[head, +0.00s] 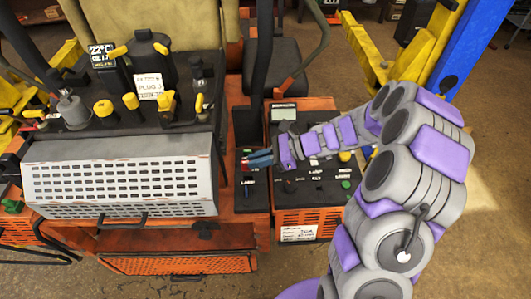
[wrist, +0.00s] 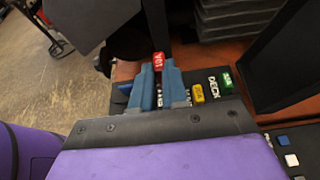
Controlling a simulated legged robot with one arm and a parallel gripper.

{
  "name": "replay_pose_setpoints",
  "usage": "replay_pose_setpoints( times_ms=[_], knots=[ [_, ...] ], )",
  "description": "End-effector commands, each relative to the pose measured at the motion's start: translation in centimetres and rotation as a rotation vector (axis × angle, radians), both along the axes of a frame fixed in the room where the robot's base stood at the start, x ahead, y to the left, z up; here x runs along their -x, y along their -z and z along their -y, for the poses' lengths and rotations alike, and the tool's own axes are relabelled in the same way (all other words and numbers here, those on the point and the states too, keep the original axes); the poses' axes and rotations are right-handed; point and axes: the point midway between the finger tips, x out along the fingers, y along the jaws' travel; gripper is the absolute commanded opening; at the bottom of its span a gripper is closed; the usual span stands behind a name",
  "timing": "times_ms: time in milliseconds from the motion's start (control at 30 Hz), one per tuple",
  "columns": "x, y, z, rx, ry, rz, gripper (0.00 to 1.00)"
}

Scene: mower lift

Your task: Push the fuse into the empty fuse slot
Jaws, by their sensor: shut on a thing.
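My gripper (wrist: 161,85) has blue fingers shut on a red fuse (wrist: 158,62) with white lettering, held at the fingertips. The gripper also shows in the head view (head: 258,159), reaching left over the black fuse panel (head: 246,204). In the wrist view, a yellow fuse (wrist: 198,93) and a green fuse (wrist: 227,82) stand in the panel to the right of the fingers, near a white "DECK" label. The fingers hide part of the panel, so I cannot see the empty slot or tell whether the red fuse touches it.
A white perforated cover (head: 120,180) and a black engine top with yellow caps (head: 130,113) stand to the left. A control panel with buttons (head: 316,185) lies right of the fuse panel. A black lever (head: 265,60) rises behind the gripper.

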Motion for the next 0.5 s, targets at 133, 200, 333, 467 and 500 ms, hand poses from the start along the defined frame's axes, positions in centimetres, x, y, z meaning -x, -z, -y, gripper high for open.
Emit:
replay_pose_setpoints(
  times_ms=[133,200,333,467,500],
  knots=[
    [-0.2,0.9,0.4,-0.002,0.0,-0.001,0.0],
    [-0.3,1.4,1.0,-0.006,0.002,-0.001,0.0],
    [-0.2,2.2,1.7,-0.013,0.002,-0.002,0.0],
    [-0.2,3.1,1.9,-0.015,0.002,-0.003,0.0],
    [-0.2,3.4,1.8,-0.014,0.002,-0.002,0.0]
  ],
)
